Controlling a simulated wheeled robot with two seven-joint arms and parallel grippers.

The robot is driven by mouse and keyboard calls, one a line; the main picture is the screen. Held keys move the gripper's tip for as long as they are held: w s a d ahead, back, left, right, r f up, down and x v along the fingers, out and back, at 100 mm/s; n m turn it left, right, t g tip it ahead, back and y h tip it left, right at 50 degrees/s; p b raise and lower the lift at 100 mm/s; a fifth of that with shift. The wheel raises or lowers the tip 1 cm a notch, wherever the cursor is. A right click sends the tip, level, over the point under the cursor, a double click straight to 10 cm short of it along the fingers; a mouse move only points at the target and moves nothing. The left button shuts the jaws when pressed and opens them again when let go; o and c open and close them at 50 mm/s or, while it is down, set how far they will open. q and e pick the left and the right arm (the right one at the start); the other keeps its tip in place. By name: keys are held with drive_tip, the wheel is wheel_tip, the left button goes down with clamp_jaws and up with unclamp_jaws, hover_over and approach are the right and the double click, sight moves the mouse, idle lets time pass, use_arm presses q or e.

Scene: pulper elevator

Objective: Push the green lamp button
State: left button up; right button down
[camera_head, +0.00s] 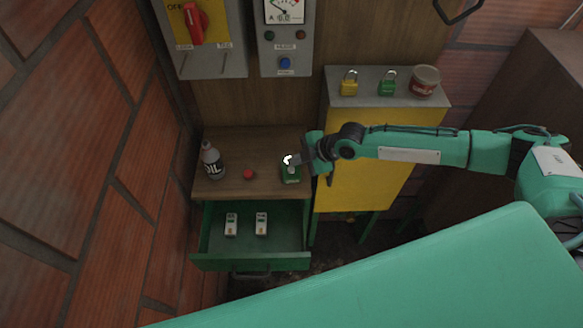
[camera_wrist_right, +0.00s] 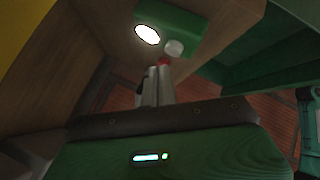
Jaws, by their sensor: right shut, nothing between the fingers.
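The green lamp (camera_head: 291,178) stands on the wooden desk top, with a bright white light on it. In the right wrist view the green lamp (camera_wrist_right: 188,24) shows its lit white oval (camera_wrist_right: 147,34) and a pale round button (camera_wrist_right: 174,48) beside it. My right gripper (camera_head: 297,161) is at the lamp, partly covering it in the head view. Its fingers (camera_wrist_right: 160,72) are shut and empty, with the tips close to the button. I cannot tell whether they touch it. My left gripper is not in view.
An oil bottle (camera_head: 212,161) and a red ball (camera_head: 248,174) stand left of the lamp. The open green drawer (camera_head: 250,262) below holds two small white items. A yellow cabinet (camera_head: 365,165) at right carries two padlocks and a can. Control boxes (camera_head: 287,62) hang above.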

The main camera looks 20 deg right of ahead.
sight(295, 171)
drive_tip(key=shift+f, duration=0.1)
drive_tip(key=shift+f+b, duration=0.4)
drive_tip(key=shift+f+b, duration=0.4)
drive_tip(key=shift+f, duration=0.05)
idle(0.8)
drive_tip(key=shift+r+p, duration=0.65)
drive_tip(key=shift+r, duration=0.3)
wheel_tip(295, 171, up, 6)
drive_tip(key=p, duration=0.4)
idle(0.4)
